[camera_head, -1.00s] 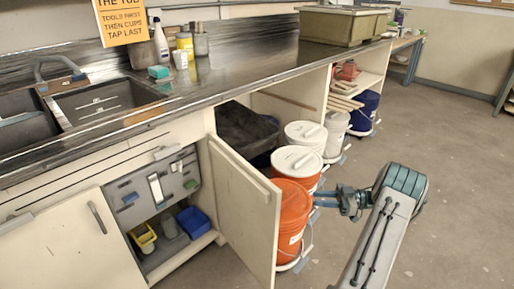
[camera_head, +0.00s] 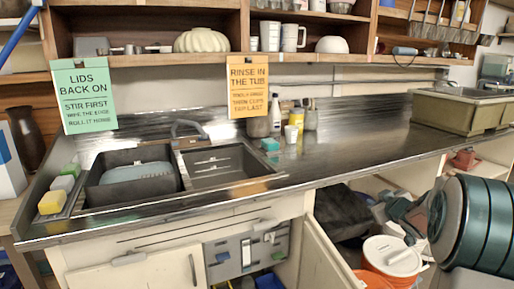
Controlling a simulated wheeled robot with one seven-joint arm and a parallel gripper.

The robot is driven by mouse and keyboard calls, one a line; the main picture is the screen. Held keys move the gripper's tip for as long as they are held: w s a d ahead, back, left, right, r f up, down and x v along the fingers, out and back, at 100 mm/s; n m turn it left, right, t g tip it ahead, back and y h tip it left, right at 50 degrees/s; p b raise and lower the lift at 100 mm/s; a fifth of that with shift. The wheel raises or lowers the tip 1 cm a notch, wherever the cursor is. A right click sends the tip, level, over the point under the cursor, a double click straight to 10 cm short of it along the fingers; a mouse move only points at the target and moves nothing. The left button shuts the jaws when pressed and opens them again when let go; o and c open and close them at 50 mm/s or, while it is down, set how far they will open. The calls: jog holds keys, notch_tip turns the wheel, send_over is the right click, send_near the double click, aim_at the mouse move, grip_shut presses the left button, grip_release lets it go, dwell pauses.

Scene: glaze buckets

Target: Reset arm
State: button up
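My arm stands at the lower right of the head view, with a large dark-teal ribbed joint close to the camera. My gripper (camera_head: 404,214) shows small and partly hidden behind that joint, above and beside a white-lidded orange bucket (camera_head: 391,262). I cannot make out its fingers clearly or whether it touches anything. No held object is visible.
A steel counter (camera_head: 350,150) with a double sink (camera_head: 215,165) runs across the view. An open cabinet door (camera_head: 325,262) stands left of the orange bucket. A beige tub (camera_head: 462,112) sits on the counter at right. Shelves with dishes hang above.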

jog(key=s+a+r+m+g+h+p, duration=0.35)
jog(key=s+a+r, duration=0.4)
jog(key=s, duration=0.35)
jog(key=s+a+g+y+p, duration=0.1)
jog(key=s+a, duration=0.3)
jog(key=s, duration=0.4)
jog(key=s+a+f+m+g+y+p, duration=0.1)
jog(key=s+a+g, duration=0.3)
jog(key=s, duration=0.4)
jog(key=s+a+f+m+g+y+p, duration=0.1)
jog(key=s+a+g+p, duration=0.1)
jog(key=s+a, duration=0.4)
jog(key=s+p, duration=0.1)
jog(key=s, duration=0.2)
jog(key=shift+a+f+g, duration=0.2)
jog(key=shift+a+g, duration=0.05)
jog(key=shift+g, duration=0.1)
jog(key=shift+a+y, duration=0.1)
jog(key=shift+y, duration=0.15)
